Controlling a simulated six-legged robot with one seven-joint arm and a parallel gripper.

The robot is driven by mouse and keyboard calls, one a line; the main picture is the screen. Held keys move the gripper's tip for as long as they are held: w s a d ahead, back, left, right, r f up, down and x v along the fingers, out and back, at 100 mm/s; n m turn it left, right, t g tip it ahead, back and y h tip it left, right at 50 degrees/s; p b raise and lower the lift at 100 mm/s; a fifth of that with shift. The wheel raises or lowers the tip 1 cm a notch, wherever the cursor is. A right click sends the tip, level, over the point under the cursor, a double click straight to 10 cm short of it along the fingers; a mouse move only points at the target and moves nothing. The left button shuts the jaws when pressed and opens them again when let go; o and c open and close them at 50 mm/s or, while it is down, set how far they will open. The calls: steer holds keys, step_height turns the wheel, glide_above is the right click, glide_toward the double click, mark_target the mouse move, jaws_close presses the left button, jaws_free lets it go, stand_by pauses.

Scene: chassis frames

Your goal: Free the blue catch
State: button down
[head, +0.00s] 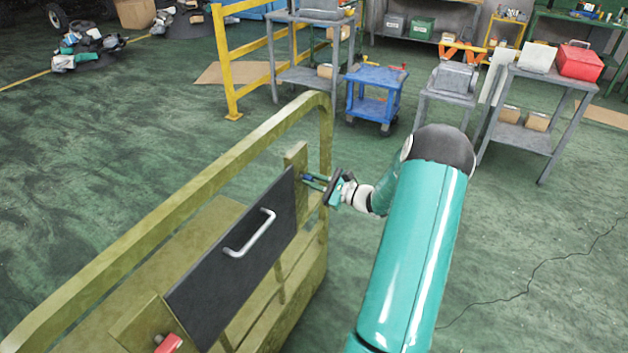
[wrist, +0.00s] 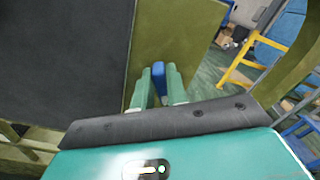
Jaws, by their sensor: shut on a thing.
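The blue catch (wrist: 159,68) shows between my gripper's two green fingers in the wrist view, against an olive plate (wrist: 180,35). My gripper (wrist: 159,88) is shut on it. In the head view my gripper (head: 315,182) reaches from the right to the catch (head: 307,177), beside the upper right corner of a dark panel (head: 215,275). The panel has a pale handle (head: 249,236) and sits in an olive frame (head: 170,225). A red catch (head: 168,344) is at the panel's lower left. The fingers partly hide the blue catch.
The olive frame's top rail rises above and behind the panel. A blue cart (head: 375,92), grey tables (head: 535,95) and a yellow railing (head: 228,70) stand farther back. Green floor to the right of the frame is clear, apart from a thin dark line.

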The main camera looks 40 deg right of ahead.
steer(key=n, duration=0.8)
steer(key=f+n, duration=0.1)
steer(key=n, duration=0.3)
steer(key=shift+s+a+f, duration=0.1)
steer(key=shift+s+a, duration=0.1)
steer(key=shift+a, duration=0.05)
stand_by(0.4)
steer(key=c, duration=1.4)
jaws_free()
steer(key=shift+n, duration=0.3)
steer(key=shift+s, duration=0.1)
steer(key=v, duration=1.3)
steer(key=shift+s, duration=0.25)
